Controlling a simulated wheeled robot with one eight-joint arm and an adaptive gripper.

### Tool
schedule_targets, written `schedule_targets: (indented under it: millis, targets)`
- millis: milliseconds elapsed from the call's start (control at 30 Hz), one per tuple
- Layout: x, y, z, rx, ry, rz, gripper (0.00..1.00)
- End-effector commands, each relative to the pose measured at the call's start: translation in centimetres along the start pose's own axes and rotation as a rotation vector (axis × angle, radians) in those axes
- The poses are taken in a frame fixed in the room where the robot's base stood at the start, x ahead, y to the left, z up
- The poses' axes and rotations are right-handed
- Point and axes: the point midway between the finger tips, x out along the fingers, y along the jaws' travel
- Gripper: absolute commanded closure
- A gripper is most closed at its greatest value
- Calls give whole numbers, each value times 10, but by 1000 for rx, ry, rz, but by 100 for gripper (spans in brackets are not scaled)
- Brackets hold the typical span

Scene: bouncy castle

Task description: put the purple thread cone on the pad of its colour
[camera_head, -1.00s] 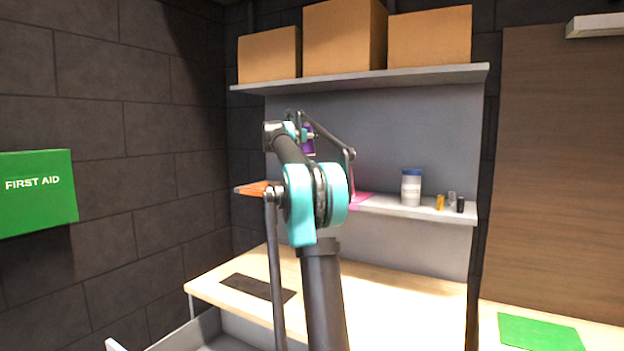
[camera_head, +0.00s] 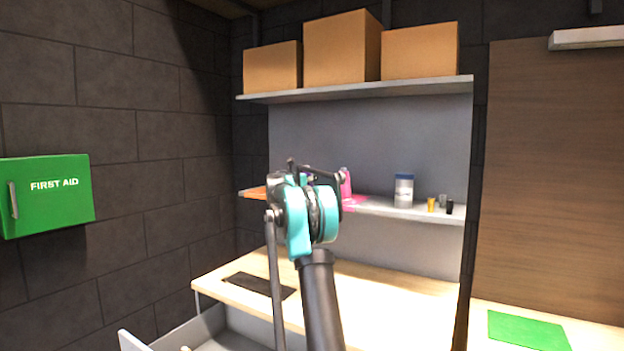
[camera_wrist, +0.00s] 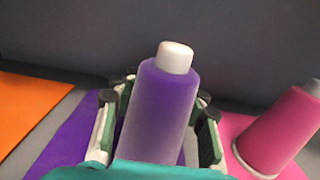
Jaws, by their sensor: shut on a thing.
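The purple thread cone (camera_wrist: 160,112), with a white top, stands about upright between the fingers of my gripper (camera_wrist: 157,104) in the wrist view. My gripper is shut on it. The purple pad (camera_wrist: 66,143) lies below and around the gripper on the shelf. The cone's base is hidden, so I cannot tell whether it touches the pad. In the head view my arm hides the gripper and nearly all of the cone.
An orange pad (camera_wrist: 28,106) lies to the left. A pink cone (camera_wrist: 280,130) stands on a pink pad (camera_wrist: 236,122) close on the right. Further right on the shelf (camera_head: 420,212) are a white jar (camera_head: 403,191) and several small items. Boxes (camera_head: 342,48) fill the upper shelf.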

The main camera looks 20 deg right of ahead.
Motion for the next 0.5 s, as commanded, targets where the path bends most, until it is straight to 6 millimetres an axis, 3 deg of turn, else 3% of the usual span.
schedule_targets:
  millis: [300,333,500]
  targets:
    - [0,0,-2,0,0,0,100]
    - [0,0,-2,0,0,0,66]
    - [0,0,-2,0,0,0,45]
